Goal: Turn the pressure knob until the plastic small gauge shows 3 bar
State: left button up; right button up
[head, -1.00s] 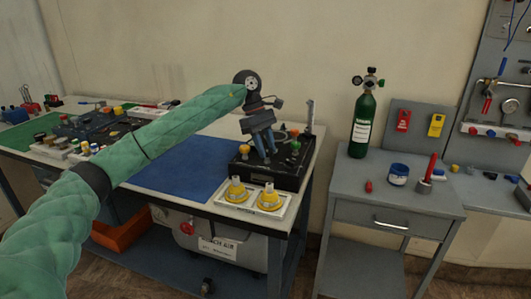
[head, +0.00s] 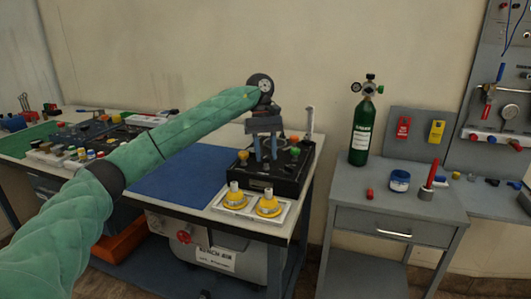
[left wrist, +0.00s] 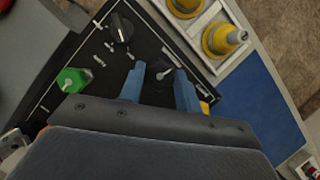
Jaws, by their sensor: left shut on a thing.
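The black trainer box (head: 300,172) sits on the right end of the workbench, with several knobs on its top. My left gripper (head: 267,159) points down over it. In the left wrist view its two blue fingers stand on either side of a small dark knob (left wrist: 165,74), and the gripper is shut on it. Another black knob (left wrist: 121,28) and a green knob (left wrist: 73,80) are beside it on the panel, apart from the fingers. I cannot make out a plastic small gauge or its reading. My right gripper is not in view.
Two yellow fittings (head: 251,199) stand in a white tray at the box's front. A blue mat (head: 178,176) lies left of the box. A green cylinder (head: 362,132) stands on a grey side table (head: 400,209). A wall panel with a gauge is at far right.

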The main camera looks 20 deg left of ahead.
pick_arm(q)
jog(key=shift+r, duration=0.1)
dwell(0.3)
jog(key=o, duration=1)
jog(key=shift+c, duration=0.2)
jog(key=v, duration=0.7)
jog(key=shift+w+r, duration=0.15)
jog(key=shift+r, duration=0.15)
